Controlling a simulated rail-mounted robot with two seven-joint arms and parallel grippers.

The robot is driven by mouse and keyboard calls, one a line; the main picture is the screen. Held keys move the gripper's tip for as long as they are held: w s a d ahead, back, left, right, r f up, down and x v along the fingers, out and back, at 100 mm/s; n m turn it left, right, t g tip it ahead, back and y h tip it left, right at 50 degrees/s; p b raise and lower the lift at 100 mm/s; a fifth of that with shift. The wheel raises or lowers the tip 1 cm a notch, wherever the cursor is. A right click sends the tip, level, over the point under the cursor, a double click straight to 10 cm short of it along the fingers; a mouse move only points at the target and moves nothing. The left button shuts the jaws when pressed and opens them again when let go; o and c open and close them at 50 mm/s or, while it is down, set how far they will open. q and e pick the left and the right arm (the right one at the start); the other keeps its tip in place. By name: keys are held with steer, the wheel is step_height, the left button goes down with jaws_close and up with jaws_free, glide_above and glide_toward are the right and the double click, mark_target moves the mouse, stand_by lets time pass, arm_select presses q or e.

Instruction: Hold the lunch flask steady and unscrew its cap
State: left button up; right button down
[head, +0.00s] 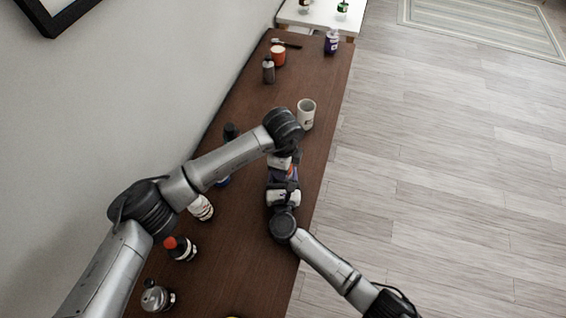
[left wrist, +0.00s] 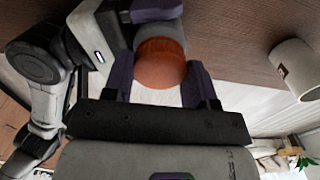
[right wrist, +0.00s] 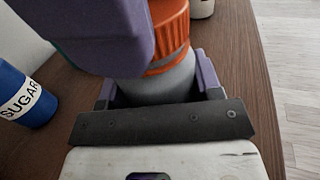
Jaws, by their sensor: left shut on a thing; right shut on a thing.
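The lunch flask has a grey body (right wrist: 160,85) and an orange ribbed cap (right wrist: 170,30) on top. My right gripper (right wrist: 156,84) is shut on the grey body below the cap. My left gripper (left wrist: 160,72) is shut on the orange cap (left wrist: 160,62), with a purple finger on either side of it. A large purple finger of the left gripper covers part of the cap in the right wrist view. In the head view the two grippers meet over the table, left (head: 283,163) and right (head: 287,187), and they mostly hide the flask.
A white mug (head: 306,114) stands just beyond the grippers. A blue sugar container (right wrist: 25,95) stands to the left. Several bottles, including a red-capped one (head: 180,248), line the wall side of the brown table (head: 235,265). Open floor lies to the right.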

arm_select(q)
steer(key=shift+r, duration=0.2)
stand_by(0.5)
steer(key=shift+r, duration=0.85)
steer(key=shift+r, duration=0.15)
steer(key=shift+r, duration=1.9)
arm_select(e)
steer(key=shift+c, duration=1)
jaws_free()
